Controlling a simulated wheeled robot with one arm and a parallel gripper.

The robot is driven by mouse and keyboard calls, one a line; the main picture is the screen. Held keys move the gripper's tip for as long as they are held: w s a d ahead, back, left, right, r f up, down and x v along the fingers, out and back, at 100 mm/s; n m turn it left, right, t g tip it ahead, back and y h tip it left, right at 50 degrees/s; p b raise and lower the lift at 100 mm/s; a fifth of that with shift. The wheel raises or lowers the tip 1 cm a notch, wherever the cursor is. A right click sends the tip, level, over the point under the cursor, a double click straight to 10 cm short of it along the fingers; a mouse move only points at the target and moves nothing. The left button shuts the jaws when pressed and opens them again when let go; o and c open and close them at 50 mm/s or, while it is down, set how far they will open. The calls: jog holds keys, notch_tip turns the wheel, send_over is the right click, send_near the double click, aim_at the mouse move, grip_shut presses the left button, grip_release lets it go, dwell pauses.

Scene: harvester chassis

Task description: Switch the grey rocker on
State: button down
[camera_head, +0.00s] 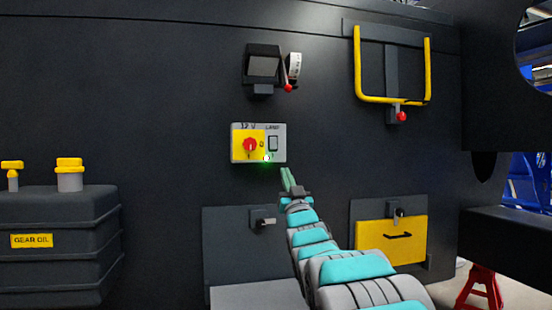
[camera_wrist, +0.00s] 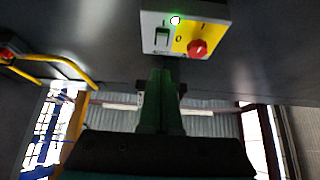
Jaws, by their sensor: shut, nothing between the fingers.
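The grey rocker (camera_head: 272,144) sits on the right part of a pale switch panel (camera_head: 283,158) on the dark chassis wall. It also shows in the wrist view (camera_wrist: 162,39), where the panel appears turned over. I cannot tell which way the rocker is tilted. A small lamp (camera_head: 266,157) at the panel's lower edge glows green. My gripper (camera_head: 286,172) is shut and empty, with its green fingers just below the panel's lower right corner. In the wrist view the fingers (camera_wrist: 160,73) point toward the rocker and appear apart from it.
A red rotary knob (camera_head: 250,147) on a yellow plate is left of the rocker. Above are a dark box (camera_head: 263,67) with a red-tipped lever and a yellow bar handle (camera_head: 392,99). A gear oil tank (camera_head: 60,245) stands at left, and a yellow drawer (camera_head: 390,240) is at lower right.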

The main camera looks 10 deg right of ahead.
jog(key=shift+s+r+t, duration=0.15)
jog(key=shift+r+t, duration=0.15)
jog(key=shift+r, duration=0.1)
send_near(273, 145)
notch_tip(273, 145, up, 4)
jog(key=shift+w+d+f, duration=0.1)
jog(key=shift+w, duration=1.05)
jog(key=shift+w+d, duration=0.1)
jog(key=shift+w, duration=1.05)
